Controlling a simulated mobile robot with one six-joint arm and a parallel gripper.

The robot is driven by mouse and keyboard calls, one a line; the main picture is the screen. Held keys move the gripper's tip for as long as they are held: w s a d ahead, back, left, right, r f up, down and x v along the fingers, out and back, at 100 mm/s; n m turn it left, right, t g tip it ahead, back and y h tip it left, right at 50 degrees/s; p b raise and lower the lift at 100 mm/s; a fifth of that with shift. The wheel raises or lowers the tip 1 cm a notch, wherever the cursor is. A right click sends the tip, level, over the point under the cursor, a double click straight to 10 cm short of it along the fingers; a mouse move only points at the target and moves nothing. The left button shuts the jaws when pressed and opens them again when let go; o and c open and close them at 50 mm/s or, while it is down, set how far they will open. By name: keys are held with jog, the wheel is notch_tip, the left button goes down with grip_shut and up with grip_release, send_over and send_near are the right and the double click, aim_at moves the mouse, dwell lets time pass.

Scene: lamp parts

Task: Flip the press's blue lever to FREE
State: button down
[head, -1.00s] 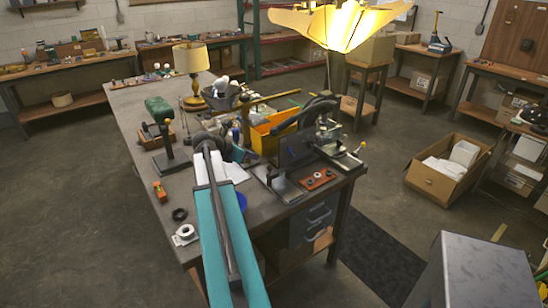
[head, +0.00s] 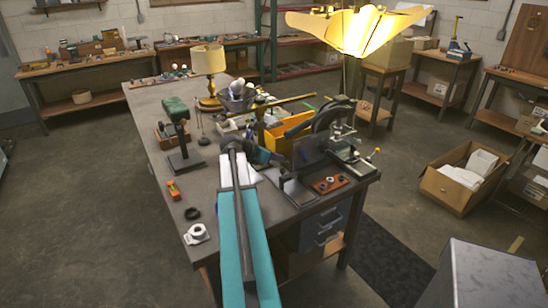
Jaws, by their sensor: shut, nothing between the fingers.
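A dark metal bench machine that looks like the press (head: 343,144) stands at the right end of the near workbench. An arm with a yellow knob sticks out at its right. I cannot make out a blue lever or any FREE marking on it; at this size they are hidden or too small. My teal arm reaches up over the bench from the bottom. My gripper (head: 279,163) is small and dark at the arm's far end, left of the press and apart from it. It looks shut and empty, and its fingertips are hard to tell from the clutter.
The workbench (head: 160,148) also holds a yellow bin (head: 285,134), a brass lamp (head: 208,65), a green-topped stand (head: 178,130), a white roll (head: 196,233) and a red-brown plate (head: 329,185). A lit petal-shaped lamp (head: 355,30) rises behind. An open carton (head: 461,178) is on the floor at right.

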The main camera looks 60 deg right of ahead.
aim_at(300, 153)
jog(key=shift+s+d+f+p, duration=0.5)
jog(key=shift+s+d+p, duration=0.1)
jog(key=shift+d, duration=0.9)
jog(key=shift+s+d+f+p, duration=0.5)
jog(key=shift+s+d+p, duration=0.1)
jog(key=shift+d, duration=0.85)
jog(key=shift+s+d+f+p, duration=0.5)
jog(key=shift+s+d, duration=0.1)
jog(key=shift+d, duration=0.9)
jog(key=shift+s+d+r+p, duration=0.3)
jog(key=shift+d+r+p, duration=0.1)
jog(key=shift+r+p, duration=0.1)
